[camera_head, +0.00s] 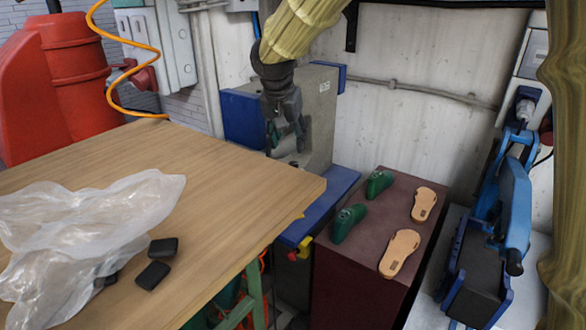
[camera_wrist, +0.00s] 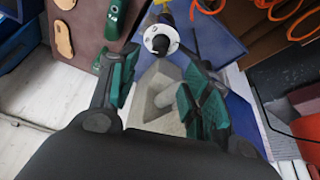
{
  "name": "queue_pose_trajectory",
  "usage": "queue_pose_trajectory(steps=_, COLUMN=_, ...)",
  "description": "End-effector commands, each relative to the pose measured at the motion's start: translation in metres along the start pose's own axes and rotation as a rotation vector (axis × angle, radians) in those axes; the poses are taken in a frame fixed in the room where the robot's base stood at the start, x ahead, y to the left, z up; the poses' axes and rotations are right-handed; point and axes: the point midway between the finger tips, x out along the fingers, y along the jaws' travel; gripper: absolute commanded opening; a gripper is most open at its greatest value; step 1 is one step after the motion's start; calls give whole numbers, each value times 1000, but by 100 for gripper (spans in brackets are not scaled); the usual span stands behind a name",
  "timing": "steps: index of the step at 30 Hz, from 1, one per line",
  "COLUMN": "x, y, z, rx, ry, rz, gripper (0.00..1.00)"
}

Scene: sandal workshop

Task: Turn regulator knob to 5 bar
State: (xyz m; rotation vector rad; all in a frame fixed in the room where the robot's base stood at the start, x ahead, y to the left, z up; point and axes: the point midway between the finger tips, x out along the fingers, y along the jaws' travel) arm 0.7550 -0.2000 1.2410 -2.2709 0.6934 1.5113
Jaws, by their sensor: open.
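A round black knob (camera_wrist: 159,43) on a white dial ring shows in the wrist view, beyond and between the fingertips; I take it for the regulator knob. Its scale marks are too small to read. I cannot pick the knob out in the head view. My gripper (camera_wrist: 163,88) is open and empty, with green pads on both fingers, and looks apart from the knob. In the head view my gripper (camera_head: 287,133) hangs in front of the grey and blue machine (camera_head: 322,105), beyond the table's far edge.
A wooden table (camera_head: 235,185) with plastic film (camera_head: 90,225) and black blocks (camera_head: 155,273) stands at left. A dark red cabinet (camera_head: 345,275) carries green shoe lasts (camera_head: 347,222) and tan soles (camera_head: 399,253). A blue press (camera_head: 500,215) stands at right. An orange hose (camera_head: 125,40) hangs at upper left.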

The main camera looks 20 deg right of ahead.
Motion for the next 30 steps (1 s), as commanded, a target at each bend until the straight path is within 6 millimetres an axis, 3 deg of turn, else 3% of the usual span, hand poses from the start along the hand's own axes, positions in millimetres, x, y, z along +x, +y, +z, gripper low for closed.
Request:
queue_pose_trajectory(steps=18, x=80, y=1, z=0, rx=0, ry=-4, rz=2, gripper=48)
queue_pose_trajectory(steps=30, x=104, y=1, z=0, rx=2, ry=-2, rz=1, gripper=48)
